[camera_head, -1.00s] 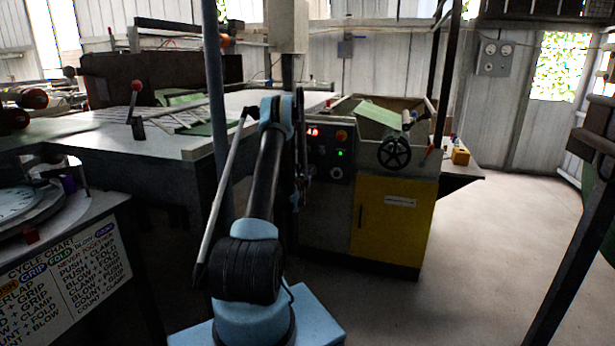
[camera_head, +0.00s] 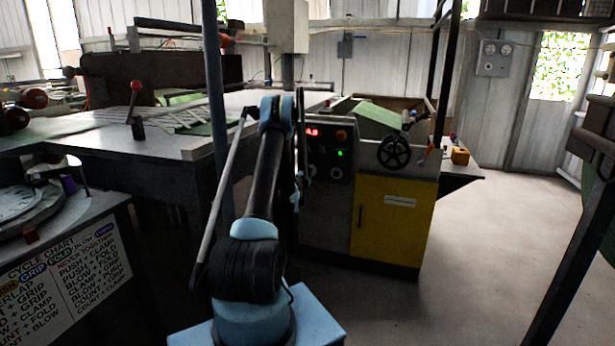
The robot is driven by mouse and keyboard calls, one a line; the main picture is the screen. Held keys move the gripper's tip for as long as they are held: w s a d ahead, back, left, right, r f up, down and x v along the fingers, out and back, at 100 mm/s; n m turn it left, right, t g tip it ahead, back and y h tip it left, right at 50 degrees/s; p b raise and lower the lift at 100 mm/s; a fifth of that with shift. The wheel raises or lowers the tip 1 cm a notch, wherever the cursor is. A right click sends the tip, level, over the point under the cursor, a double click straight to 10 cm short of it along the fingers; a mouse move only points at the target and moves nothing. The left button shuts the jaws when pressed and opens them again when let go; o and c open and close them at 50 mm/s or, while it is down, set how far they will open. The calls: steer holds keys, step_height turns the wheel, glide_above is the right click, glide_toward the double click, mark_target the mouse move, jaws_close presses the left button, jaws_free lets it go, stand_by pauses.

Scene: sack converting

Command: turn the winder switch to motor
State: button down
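A dark control panel (camera_head: 327,150) is on the front of the machine with the yellow door. It carries a red lit display (camera_head: 312,132), a red button on yellow (camera_head: 341,135) and a green light (camera_head: 340,153). Below them is a small round dark knob (camera_head: 336,173), which looks like the rotary switch; its setting is too small to read. My gripper (camera_head: 304,182) is at the panel's left edge, left of the knob in the picture. It is small, dark and partly hidden by my arm, so its fingers and any contact are unclear.
A black handwheel (camera_head: 394,152) sticks out right of the panel, above the yellow door (camera_head: 385,218). A large table (camera_head: 80,145) stands at left, with a dark upright post (camera_head: 216,100) before it. The floor (camera_head: 480,260) at right is clear.

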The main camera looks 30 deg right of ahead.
steer(key=shift+s+m, duration=0.1)
steer(key=shift+m, duration=0.2)
steer(key=c, duration=1.7)
jaws_free()
steer(key=v, duration=0.7)
steer(key=shift+s+a+f, duration=0.1)
steer(key=shift+s+a, duration=0.05)
